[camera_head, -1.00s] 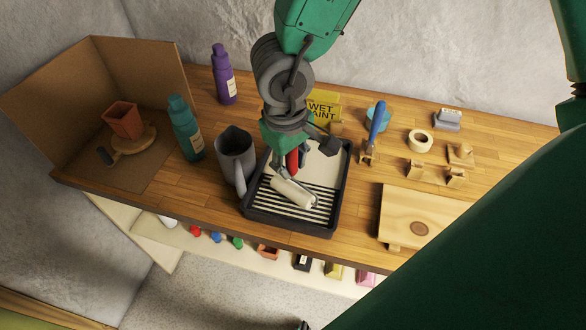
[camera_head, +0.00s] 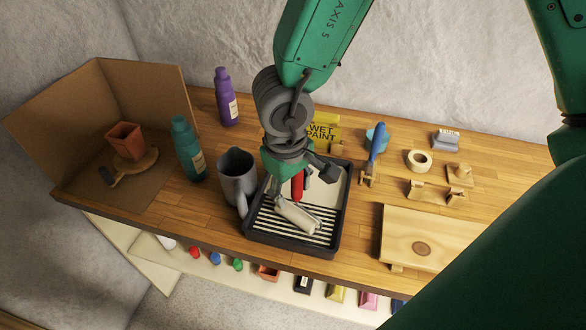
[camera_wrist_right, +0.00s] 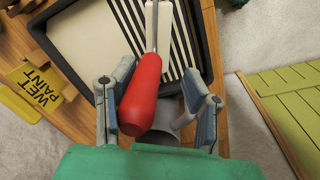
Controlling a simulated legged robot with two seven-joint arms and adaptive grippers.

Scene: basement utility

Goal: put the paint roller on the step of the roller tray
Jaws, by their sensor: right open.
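The paint roller lies over the ribbed part of the black roller tray (camera_head: 344,215). Its white sleeve (camera_head: 298,216) is at a slant, and its red handle (camera_head: 297,186) points up toward my right gripper (camera_head: 298,178). In the right wrist view, the red handle (camera_wrist_right: 143,88) is between the two fingers of my right gripper (camera_wrist_right: 157,70), which are open with gaps beside the handle. The sleeve (camera_wrist_right: 160,25) shows on the tray's dark ribs there. The gripper partly hides the tray's cream flat part. My left gripper is not in view.
A grey pitcher (camera_head: 236,172) stands close left of the tray, beside a teal bottle (camera_head: 189,150). A yellow wet paint sign (camera_head: 322,132) stands behind. A blue-handled brush (camera_head: 378,145) and a wooden board (camera_head: 425,235) are to the right. A cardboard screen (camera_head: 80,110) is at left.

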